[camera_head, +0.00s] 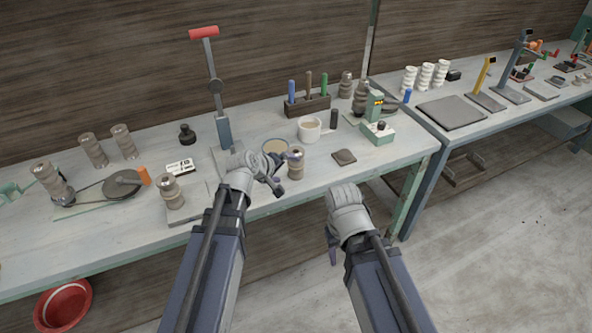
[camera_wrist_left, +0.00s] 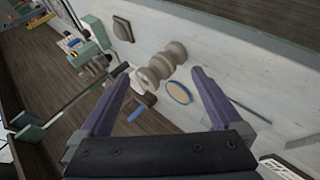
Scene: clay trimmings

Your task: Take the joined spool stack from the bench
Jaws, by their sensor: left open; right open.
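A joined spool stack (camera_head: 296,163), brownish grey and ribbed, stands upright near the bench's (camera_head: 240,225) front edge. My left gripper (camera_head: 275,176) is open and empty just left of it, over the bench. In the left wrist view the spool stack (camera_wrist_left: 163,62) shows between and beyond the open fingers (camera_wrist_left: 158,78), apart from them. My right gripper (camera_head: 332,243) hangs in front of the bench edge, largely hidden behind its own wrist, with nothing seen in it. Similar stacks stand further left, one on a flat plate (camera_head: 170,192).
A round tan disc (camera_head: 275,147) and a white mug (camera_head: 309,129) lie behind the stack. A dark flat pad (camera_head: 344,156) lies to its right. A tall red-handled lever press (camera_head: 222,130) stands behind my left gripper. A green device (camera_head: 378,131) stands further right.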

